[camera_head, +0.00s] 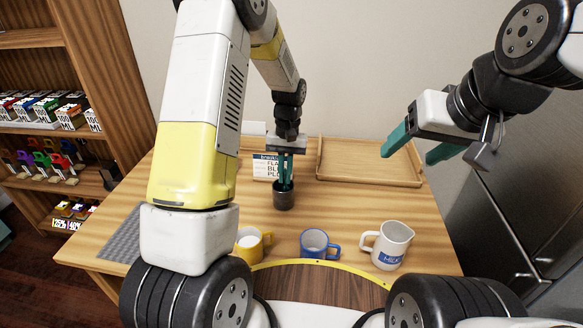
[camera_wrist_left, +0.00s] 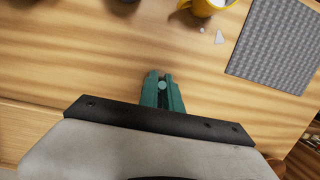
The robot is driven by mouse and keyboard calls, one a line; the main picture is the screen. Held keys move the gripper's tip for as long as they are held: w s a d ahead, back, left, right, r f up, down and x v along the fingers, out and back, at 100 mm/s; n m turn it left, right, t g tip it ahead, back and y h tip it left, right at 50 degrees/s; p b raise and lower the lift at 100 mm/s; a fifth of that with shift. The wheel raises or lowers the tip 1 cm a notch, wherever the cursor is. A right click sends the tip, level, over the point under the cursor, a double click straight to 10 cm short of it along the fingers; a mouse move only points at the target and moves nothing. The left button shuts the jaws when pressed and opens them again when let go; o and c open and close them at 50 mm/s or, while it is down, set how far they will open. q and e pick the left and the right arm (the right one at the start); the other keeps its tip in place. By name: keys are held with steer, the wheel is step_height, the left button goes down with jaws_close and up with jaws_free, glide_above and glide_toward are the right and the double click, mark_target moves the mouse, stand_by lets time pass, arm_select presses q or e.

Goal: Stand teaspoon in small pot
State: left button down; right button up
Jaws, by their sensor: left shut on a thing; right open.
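The small dark pot (camera_head: 283,199) stands upright on the table, near the middle in the head view. My left gripper (camera_head: 286,182) points down, and its teal fingers appear right at the pot's rim. I cannot tell whether they are above the opening or behind it. In the left wrist view, the left fingers (camera_wrist_left: 162,92) are closed around a small grey piece (camera_wrist_left: 162,85), seen end-on, which is probably the teaspoon. The rest of it is hidden. My right gripper (camera_head: 415,150) is open and empty, in the air at the right.
A yellow mug (camera_head: 250,252), a blue mug (camera_head: 316,252) and a white milk jug (camera_head: 391,253) stand along the near table side. A wooden tray (camera_head: 400,181) and a labelled box (camera_head: 261,168) are behind. A grey mat (camera_head: 117,241) lies left.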

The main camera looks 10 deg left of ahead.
arm_select(q)
steer(key=shift+f, duration=1.45)
steer(key=shift+f, duration=0.1)
steer(key=shift+f, duration=0.25)
steer(key=c, duration=1.5)
jaws_free()
steer(key=shift+c, duration=0.2)
step_height(320, 180, up, 12)
steer(key=w+r, duration=0.1)
steer(key=w, duration=0.1)
steer(key=s+a+r+t+h, duration=0.2)
steer(key=s+r+t, duration=0.2)
steer(key=s+r, duration=0.75)
steer(key=s+r+t, duration=0.4)
steer(key=s, duration=0.8)
steer(key=shift+s+a+r+m+h, duration=0.3)
steer(key=shift+s+a+r+m, duration=0.05)
steer(key=shift+a+r+m, duration=0.1)
